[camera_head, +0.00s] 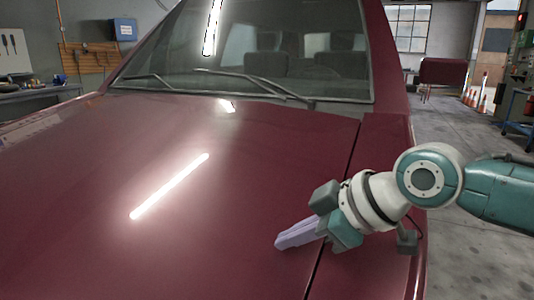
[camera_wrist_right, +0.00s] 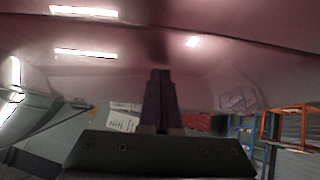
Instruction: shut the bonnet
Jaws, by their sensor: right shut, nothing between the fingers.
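The dark red bonnet (camera_head: 120,180) fills the lower left and middle of the head view. It lies about level with the wing (camera_head: 375,180), with a thin dark seam between them. My right gripper (camera_head: 280,243) is shut and empty, its fingers over the bonnet's right part near the seam. In the right wrist view the shut fingers (camera_wrist_right: 161,75) point at the red bonnet surface (camera_wrist_right: 100,75). I cannot tell whether the fingertips touch it. The bonnet's front edge is out of the head view. My left gripper is not in view.
The windscreen (camera_head: 250,60) with its wipers stands behind the bonnet. A workbench (camera_head: 40,95) is at the far left. Orange cones (camera_head: 482,95) and a blue trolley (camera_head: 518,115) stand at the right. The concrete floor (camera_head: 455,150) right of the car is clear.

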